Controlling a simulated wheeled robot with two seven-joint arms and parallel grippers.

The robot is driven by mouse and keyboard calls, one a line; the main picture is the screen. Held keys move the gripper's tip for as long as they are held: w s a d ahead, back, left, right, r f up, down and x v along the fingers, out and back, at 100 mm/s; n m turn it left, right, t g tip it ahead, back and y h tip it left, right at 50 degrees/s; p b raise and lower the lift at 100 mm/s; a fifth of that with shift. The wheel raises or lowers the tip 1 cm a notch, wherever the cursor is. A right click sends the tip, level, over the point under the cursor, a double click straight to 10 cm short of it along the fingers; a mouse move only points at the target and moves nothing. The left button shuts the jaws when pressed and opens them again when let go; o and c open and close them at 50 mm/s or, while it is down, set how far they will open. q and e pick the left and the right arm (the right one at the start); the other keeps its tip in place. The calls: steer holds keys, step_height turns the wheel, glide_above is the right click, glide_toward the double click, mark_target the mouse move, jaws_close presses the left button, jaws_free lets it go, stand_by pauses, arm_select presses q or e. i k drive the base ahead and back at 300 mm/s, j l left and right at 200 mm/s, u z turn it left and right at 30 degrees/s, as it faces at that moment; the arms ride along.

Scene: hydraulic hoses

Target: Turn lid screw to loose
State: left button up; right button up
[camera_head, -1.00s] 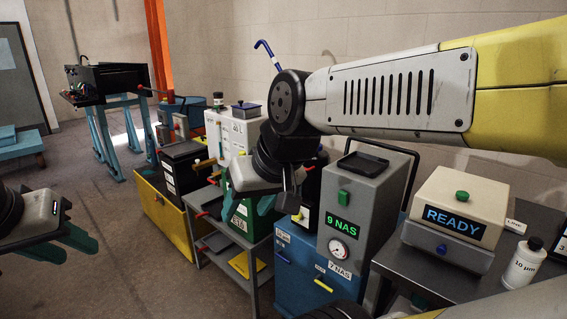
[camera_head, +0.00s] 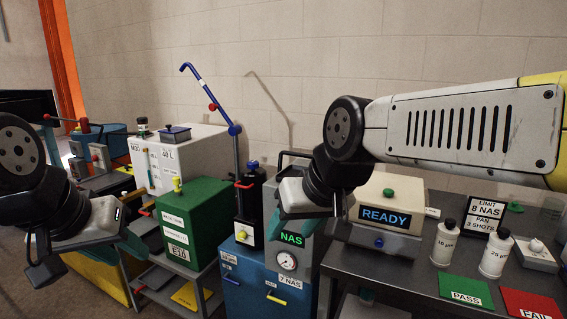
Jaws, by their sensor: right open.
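No part is clearly marked as the lid screw. My left gripper (camera_head: 128,250) is at the left, in front of the box's left side. One teal finger shows; its opening is unclear.
A light grey 40 L tank (camera_head: 205,150) is farther back. The grey NAS unit (camera_head: 286,262) sits on a blue cabinet (camera_head: 245,290). A READY device (camera_head: 385,240) and bottles (camera_head: 445,243) stand on the right table.

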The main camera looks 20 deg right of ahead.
mark_target(253, 165)
steer(key=z, duration=0.3)
steer(key=i+l+u, duration=0.2)
steer(key=i, duration=0.3)
steer(key=i+l+u, duration=0.25)
steer(key=i, duration=0.2)
steer(key=i+j, duration=0.05)
steer(key=j, duration=0.05)
